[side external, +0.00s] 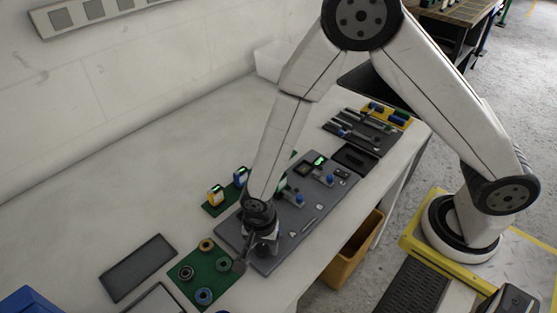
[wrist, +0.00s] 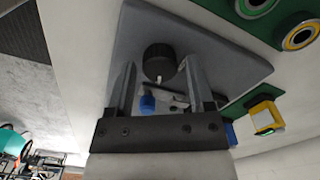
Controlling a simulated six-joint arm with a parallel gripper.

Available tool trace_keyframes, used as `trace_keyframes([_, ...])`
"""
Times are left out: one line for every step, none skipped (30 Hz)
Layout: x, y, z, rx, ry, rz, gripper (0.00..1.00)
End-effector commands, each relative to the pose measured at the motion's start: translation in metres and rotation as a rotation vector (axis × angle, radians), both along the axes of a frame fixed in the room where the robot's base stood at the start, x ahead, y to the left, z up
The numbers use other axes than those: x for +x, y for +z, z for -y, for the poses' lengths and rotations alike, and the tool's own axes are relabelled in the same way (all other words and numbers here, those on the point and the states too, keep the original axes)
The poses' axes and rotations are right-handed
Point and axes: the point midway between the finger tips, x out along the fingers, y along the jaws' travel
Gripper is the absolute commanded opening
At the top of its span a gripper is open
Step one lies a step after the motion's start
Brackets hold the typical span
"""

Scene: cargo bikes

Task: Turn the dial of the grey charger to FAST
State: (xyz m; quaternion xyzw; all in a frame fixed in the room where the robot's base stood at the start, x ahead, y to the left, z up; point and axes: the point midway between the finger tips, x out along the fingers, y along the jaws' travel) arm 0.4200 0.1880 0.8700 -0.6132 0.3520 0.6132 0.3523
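A black round dial (wrist: 159,60) with a white mark on its near edge sits on a grey plate (wrist: 222,65) in the wrist view. My gripper (wrist: 160,72) is open, with one finger on each side of the dial and a visible gap to it. I cannot tell whether the fingertips reach down to the dial's height. In the side view, my gripper (side external: 262,243) is low over the near left end of the grey plate (side external: 318,195) and hides the dial. No FAST lettering is readable in either view.
Blue-knobbed fittings (side external: 299,198) and a lit green display (side external: 320,160) stand farther along the plate. A green mat (side external: 212,266) with several rings lies left of it. A yellow device (side external: 215,196) stands behind.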

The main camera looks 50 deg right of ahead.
Motion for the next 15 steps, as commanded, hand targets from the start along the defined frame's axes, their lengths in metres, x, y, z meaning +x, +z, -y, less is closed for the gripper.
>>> trace_keyframes([0.0, 0.0, 0.0, 0.0, 0.001, 0.0, 0.81])
trace_keyframes([0.0, 0.0, 0.0, 0.0, 0.001, 0.0, 0.81])
trace_keyframes([0.0001, 0.0, 0.0001, 0.0, 0.001, 0.0, 0.81])
trace_keyframes([0.0001, -0.0001, 0.0001, 0.0, 0.001, 0.0, 0.81])
trace_keyframes([0.0001, -0.0001, 0.0001, 0.0, 0.001, 0.0, 0.81])
trace_keyframes([0.0001, -0.0001, 0.0001, 0.0, 0.002, 0.0, 0.81])
trace_keyframes([0.0001, -0.0001, 0.0001, 0.0, 0.002, 0.0, 0.81])
trace_keyframes([0.0, -0.0002, 0.0001, 0.0, 0.002, 0.0, 0.81])
trace_keyframes([0.0, -0.0001, 0.0001, 0.0, 0.002, 0.0, 0.81])
trace_keyframes([0.0001, 0.0, 0.0001, 0.0, 0.002, 0.0, 0.81])
trace_keyframes([0.0001, 0.0002, 0.0001, 0.0, 0.002, 0.0, 0.81])
trace_keyframes([0.0001, 0.0008, 0.0001, 0.0, 0.002, 0.0, 0.81])
trace_keyframes([0.0001, 0.0013, 0.0001, 0.0, 0.002, 0.0, 0.81])
trace_keyframes([0.0, 0.0021, 0.0001, 0.0, 0.002, 0.0, 0.81])
trace_keyframes([0.0, 0.0034, 0.0001, 0.0, 0.002, 0.0, 0.81])
